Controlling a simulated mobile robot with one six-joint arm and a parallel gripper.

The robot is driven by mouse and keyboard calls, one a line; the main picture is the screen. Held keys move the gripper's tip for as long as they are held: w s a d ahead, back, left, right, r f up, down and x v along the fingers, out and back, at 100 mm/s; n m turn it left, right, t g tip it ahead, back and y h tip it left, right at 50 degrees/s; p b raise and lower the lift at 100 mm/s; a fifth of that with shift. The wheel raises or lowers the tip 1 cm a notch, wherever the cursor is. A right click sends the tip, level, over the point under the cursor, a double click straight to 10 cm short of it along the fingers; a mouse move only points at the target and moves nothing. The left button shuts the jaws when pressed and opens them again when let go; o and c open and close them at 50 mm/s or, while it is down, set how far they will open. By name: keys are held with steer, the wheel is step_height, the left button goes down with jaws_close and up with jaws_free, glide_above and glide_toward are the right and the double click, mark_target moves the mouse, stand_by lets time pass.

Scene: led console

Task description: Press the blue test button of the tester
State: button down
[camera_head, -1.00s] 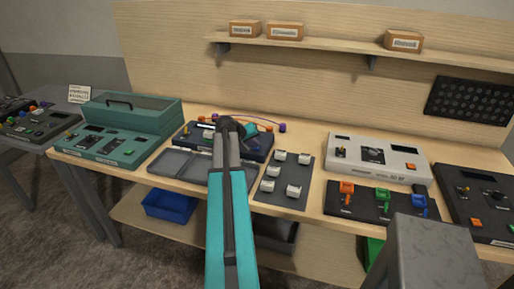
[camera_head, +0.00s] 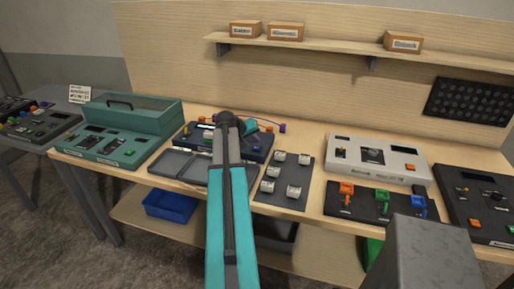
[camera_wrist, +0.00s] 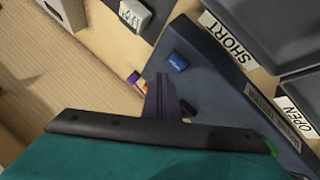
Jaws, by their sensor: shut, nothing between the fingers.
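The tester (camera_head: 258,146) is a dark navy case on the bench, partly hidden behind my arm in the head view. In the wrist view its navy top (camera_wrist: 205,85) fills the middle right. The blue button (camera_wrist: 176,62) stands up from that top near its edge, with small pale lettering on it. My gripper (camera_wrist: 162,78) is shut and empty, its fingertips just below the button in the wrist picture. I cannot tell whether they touch it. In the head view my arm hides the fingertips and the button.
Grey sorting trays (camera_head: 178,165) lie by the tester; SHORT (camera_wrist: 228,40) and OPEN (camera_wrist: 298,120) labels show in the wrist view. A dark board with white modules (camera_head: 268,186) is to the right. A teal console (camera_head: 110,145) stands left, a white console (camera_head: 390,165) right.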

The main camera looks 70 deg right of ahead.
mark_target(255, 149)
steer(key=shift+r+p, duration=0.7)
steer(key=shift+r, duration=1.3)
